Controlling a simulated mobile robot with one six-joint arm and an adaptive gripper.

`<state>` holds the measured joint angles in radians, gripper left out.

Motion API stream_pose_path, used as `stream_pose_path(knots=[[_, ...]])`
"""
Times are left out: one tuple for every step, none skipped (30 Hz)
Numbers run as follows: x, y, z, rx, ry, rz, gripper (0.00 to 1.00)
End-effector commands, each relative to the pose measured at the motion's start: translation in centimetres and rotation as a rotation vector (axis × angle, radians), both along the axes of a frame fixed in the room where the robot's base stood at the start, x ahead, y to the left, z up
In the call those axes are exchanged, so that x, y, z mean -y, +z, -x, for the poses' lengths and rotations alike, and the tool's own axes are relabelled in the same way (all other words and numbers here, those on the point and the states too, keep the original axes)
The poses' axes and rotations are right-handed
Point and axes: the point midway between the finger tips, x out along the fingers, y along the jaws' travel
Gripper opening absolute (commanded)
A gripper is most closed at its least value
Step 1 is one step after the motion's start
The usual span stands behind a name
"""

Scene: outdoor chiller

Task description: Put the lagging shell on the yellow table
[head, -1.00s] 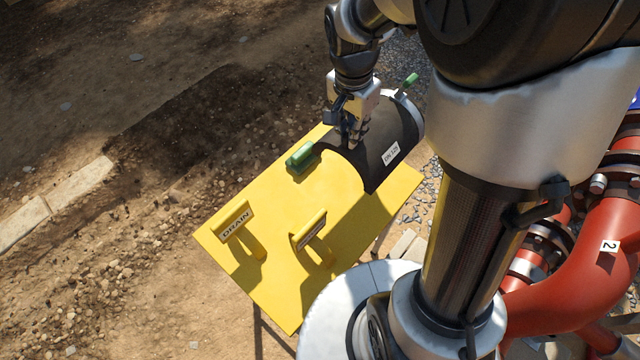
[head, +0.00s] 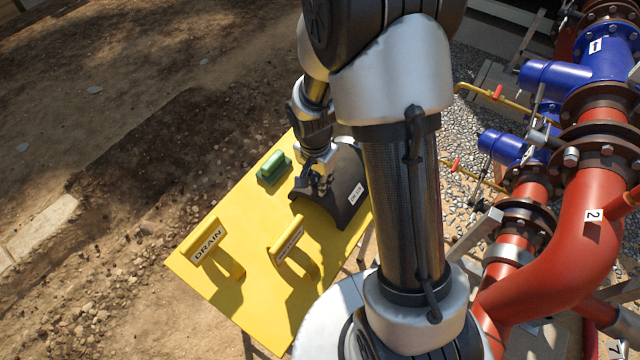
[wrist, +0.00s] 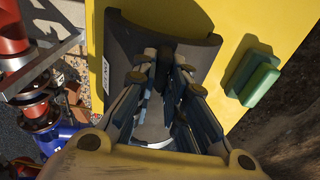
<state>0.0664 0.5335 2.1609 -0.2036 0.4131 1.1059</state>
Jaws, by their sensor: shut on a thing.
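The lagging shell (head: 349,196) is a dark half-cylinder with a white label, arched side up. It is at the far right end of the yellow table (head: 205,272), and I cannot tell whether its edges touch the tabletop. My gripper (head: 322,188) is shut on the shell. In the wrist view the shell (wrist: 125,45) lies under my gripper (wrist: 163,72) with yellow tabletop on both sides; the fingers hide its middle. My arm hides part of the table's right side in the head view.
A green block (head: 272,166) stands on the table close left of the shell; it also shows in the wrist view (wrist: 255,80). A DRAIN sign (head: 207,243) and a second sign (head: 288,240) stand nearer. Red pipes (head: 590,230) and blue valves (head: 565,80) are at right.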

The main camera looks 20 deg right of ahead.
Motion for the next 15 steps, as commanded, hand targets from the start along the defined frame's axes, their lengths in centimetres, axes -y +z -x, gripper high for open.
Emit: stream_pose_path(knots=[[-0.01,-0.94,0.01,-0.001,0.001,0.0,0.0],[-0.01,-1.13,-0.01,0.0,0.001,0.0,0.0],[0.0,-1.23,-0.02,0.001,0.001,-0.001,0.0],[0.0,-1.21,-0.04,0.001,0.002,0.0,0.0],[0.0,-1.16,-0.05,0.002,0.002,0.0,0.0],[0.0,-1.1,-0.05,0.002,0.001,0.0,0.0],[0.01,-1.09,-0.06,0.002,0.001,0.0,0.0],[0.01,-1.08,-0.06,0.002,0.001,0.0,0.0],[0.01,-1.08,-0.06,0.002,0.001,0.0,0.0],[0.0,-1.12,-0.05,0.002,0.001,0.0,0.0],[0.0,-1.2,-0.06,0.002,0.001,0.0,0.0],[0.0,-1.35,-0.06,0.002,0.001,0.0,0.0],[0.0,-1.46,-0.06,0.002,0.001,0.0,0.0],[0.0,-1.44,-0.02,0.001,0.001,-0.001,0.14],[-0.01,-1.38,-0.02,0.001,0.001,-0.001,0.17]])
